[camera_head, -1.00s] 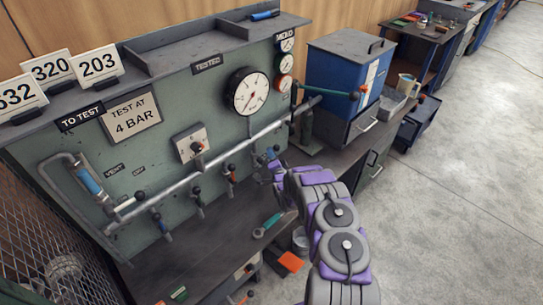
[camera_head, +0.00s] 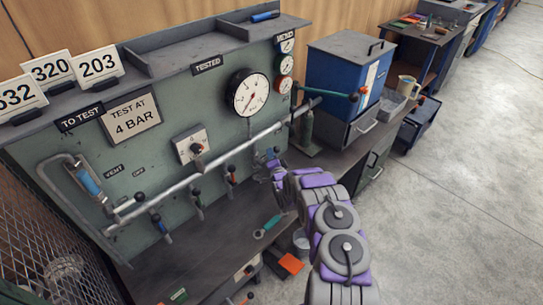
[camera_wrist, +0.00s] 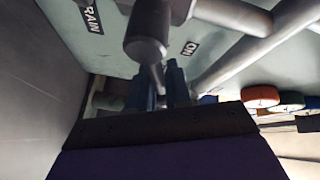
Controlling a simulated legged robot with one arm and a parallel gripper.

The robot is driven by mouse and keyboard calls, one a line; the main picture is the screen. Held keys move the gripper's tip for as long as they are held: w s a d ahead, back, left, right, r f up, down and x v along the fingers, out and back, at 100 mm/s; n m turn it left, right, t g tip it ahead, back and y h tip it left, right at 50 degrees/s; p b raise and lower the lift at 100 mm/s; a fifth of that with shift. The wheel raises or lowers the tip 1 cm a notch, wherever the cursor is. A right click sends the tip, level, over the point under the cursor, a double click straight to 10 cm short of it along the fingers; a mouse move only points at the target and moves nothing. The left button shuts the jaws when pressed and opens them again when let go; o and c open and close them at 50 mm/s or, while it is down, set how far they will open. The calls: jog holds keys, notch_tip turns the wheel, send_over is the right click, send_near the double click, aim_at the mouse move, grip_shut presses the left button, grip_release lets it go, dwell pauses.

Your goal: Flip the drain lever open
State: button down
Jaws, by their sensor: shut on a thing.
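The drain lever (camera_wrist: 156,72) shows in the wrist view as a thin grey rod with a dark round-ended knob (camera_wrist: 145,38), beside a partly cut-off label ending in "RAIN" (camera_wrist: 88,15). My gripper (camera_wrist: 163,84) has its two blue fingers on either side of the rod, just below the knob, shut on it. In the head view my gripper (camera_head: 271,158) is at the right end of the row of levers below the long pipe (camera_head: 200,174). There it largely hides the drain lever, so its exact angle is unclear.
Several other levers (camera_head: 197,200) hang along the green panel (camera_head: 230,130) to the left. A pressure gauge (camera_head: 248,93) is above. A green-handled tool (camera_head: 267,227) lies on the bench below. A blue box (camera_head: 340,80) stands to the right, with open floor beyond.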

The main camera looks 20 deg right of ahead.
jog(key=shift+f, duration=0.1)
dwell(0.3)
jog(key=n, duration=0.1)
jog(key=r+n+t, duration=0.1)
jog(key=n, duration=0.1)
jog(key=a+r+n+t, duration=0.1)
jog(key=shift+s+n+p, duration=0.25)
jog(key=shift+n+p, duration=0.05)
jog(key=shift+f, duration=0.1)
jog(key=c, duration=1.1)
grip_release()
jog(key=shift+c, duration=0.2)
